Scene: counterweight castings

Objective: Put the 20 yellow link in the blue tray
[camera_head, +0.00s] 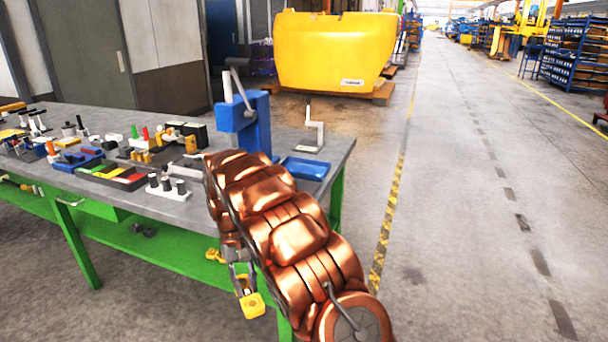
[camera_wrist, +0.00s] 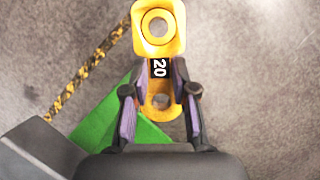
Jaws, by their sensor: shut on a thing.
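The yellow link (camera_wrist: 157,48) has a ring at each end and a black label reading 20 across its middle. My gripper (camera_wrist: 156,92) is shut on it, with the fingers on either side of its narrow middle. In the head view the link (camera_head: 252,305) hangs from my gripper (camera_head: 241,279), out in front of the table's edge and below its top. A shallow blue tray (camera_head: 305,169) lies on the table's right end, beyond my arm, and looks empty. The tray is not in the wrist view.
Another blue tray (camera_head: 79,160) with parts is at left. The floor at right is clear.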

